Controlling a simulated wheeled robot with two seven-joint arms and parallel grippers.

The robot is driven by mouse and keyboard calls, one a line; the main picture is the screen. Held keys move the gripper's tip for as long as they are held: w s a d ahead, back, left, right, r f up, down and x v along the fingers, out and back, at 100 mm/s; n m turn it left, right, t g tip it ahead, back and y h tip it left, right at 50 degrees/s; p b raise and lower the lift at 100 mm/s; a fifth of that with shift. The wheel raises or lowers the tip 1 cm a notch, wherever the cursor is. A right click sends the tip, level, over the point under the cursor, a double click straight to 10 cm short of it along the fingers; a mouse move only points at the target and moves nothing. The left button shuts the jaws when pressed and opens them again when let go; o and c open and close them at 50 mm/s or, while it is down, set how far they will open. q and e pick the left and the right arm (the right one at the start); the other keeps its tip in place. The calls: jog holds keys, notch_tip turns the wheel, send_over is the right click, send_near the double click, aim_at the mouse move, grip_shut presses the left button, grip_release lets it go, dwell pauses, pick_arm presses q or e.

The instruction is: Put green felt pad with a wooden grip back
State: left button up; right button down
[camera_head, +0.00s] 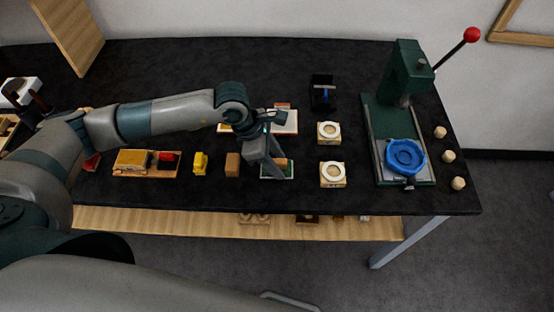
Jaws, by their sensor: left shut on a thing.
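The felt pad's wooden grip (281,162) shows as a small orange-brown block at the fingers of my left gripper (271,174). My left gripper points down at the front middle of the black table and is shut on the pad. A pale-edged green flat piece (291,174) lies right under the grip. The fingers hide part of both. I cannot tell whether the pad touches the flat piece or is just above it. My right gripper is not in view.
A brown block (232,164) and a yellow piece (200,163) stand left of the gripper. Two pale blocks with white rings (332,174) stand to the right. A green press (405,75) with a blue round part (405,156) stands farther right. A white tray (286,125) lies behind.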

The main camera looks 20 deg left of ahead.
pick_arm(q)
jog(key=shift+f, duration=0.15)
jog(key=o, duration=1)
jog(key=shift+c, duration=0.2)
jog(key=shift+r, duration=0.2)
jog(key=shift+r, duration=0.1)
jog(key=shift+a+r, duration=0.2)
jog(key=shift+r, duration=0.15)
jog(key=b+v, duration=0.3)
jog(key=v, duration=0.8)
